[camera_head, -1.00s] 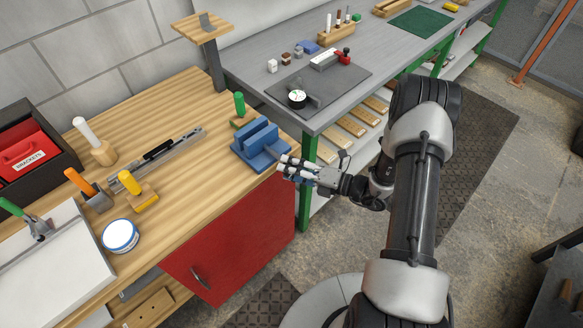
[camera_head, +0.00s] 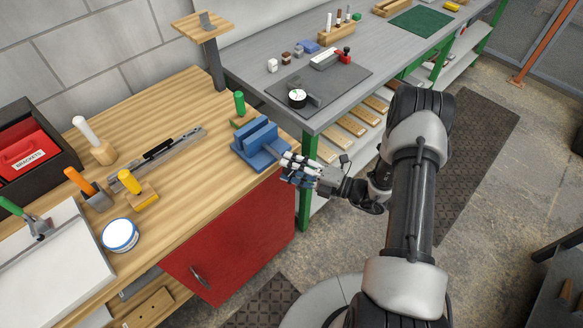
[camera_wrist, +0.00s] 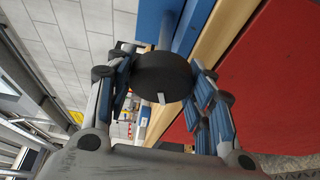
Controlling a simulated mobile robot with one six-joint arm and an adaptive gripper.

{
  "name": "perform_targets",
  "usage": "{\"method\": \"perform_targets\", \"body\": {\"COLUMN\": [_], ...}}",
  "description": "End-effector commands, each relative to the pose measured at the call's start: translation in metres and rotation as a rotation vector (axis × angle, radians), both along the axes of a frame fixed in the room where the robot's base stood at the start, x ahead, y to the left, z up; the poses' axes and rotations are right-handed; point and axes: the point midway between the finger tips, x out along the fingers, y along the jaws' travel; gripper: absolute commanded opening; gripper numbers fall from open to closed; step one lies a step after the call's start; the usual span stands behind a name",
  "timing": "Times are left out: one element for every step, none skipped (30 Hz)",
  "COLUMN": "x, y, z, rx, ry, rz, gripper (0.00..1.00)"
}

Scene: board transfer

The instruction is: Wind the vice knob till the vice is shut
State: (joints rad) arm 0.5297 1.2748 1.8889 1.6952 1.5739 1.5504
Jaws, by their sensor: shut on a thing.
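The blue vice (camera_head: 257,143) sits at the right front corner of the wooden bench. In the head view a gap shows between its two jaws. Its black round knob (camera_wrist: 163,77) shows in the wrist view, with a pale mark on its lower rim and a grey shaft behind it leading to the blue vice body (camera_wrist: 157,22). My gripper (camera_head: 291,165) is at the front of the vice, past the bench edge. In the wrist view its fingers (camera_wrist: 160,85) are on both sides of the knob and shut on it. In the head view the fingers hide the knob.
The wooden bench (camera_head: 215,160) holds a green-handled tool (camera_head: 239,103) just behind the vice and a metal rail (camera_head: 160,158) to its left. A red cabinet front (camera_head: 235,235) is below. The grey table (camera_head: 240,65) stands close on the right.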

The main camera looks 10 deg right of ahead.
Motion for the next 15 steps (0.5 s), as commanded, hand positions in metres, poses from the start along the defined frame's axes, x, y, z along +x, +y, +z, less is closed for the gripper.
{"method": "perform_targets", "body": {"x": [0.0003,0.0003,0.0003,0.0003,0.0003,0.0003,0.0003,0.0002,0.0002,0.0002,0.0002,0.0002,0.0002,0.0002,0.0002], "y": [-0.0002,-0.0002,-0.0002,-0.0002,-0.0002,-0.0002,-0.0002,-0.0002,-0.0002,-0.0002,-0.0002,-0.0001,-0.0001,-0.0001,-0.0001], "z": [0.0001,0.0001,0.0001,0.0001,0.0001,0.0001,0.0001,0.0001,0.0001,0.0001,0.0001,0.0001,0.0001,0.0001,0.0001], "rx": [-0.001,-0.001,-0.001,-0.001,-0.001,-0.001,-0.001,-0.001,-0.001,-0.001,-0.001,-0.001,-0.001,-0.001,-0.001], "ry": [-0.001,-0.001,-0.001,-0.001,-0.001,-0.001,-0.001,-0.002,-0.002,-0.002,-0.002,-0.002,-0.002,-0.002,-0.002], "rz": [-0.001,-0.001,-0.001,-0.001,-0.001,-0.001,-0.001,-0.001,-0.001,-0.001,-0.001,-0.001,-0.001,-0.001,-0.001], "gripper": [0.25,0.25,0.25,0.5,0.52,0.55,0.57,0.59,0.61,0.63,0.65,0.68,0.68,0.68,0.68]}}
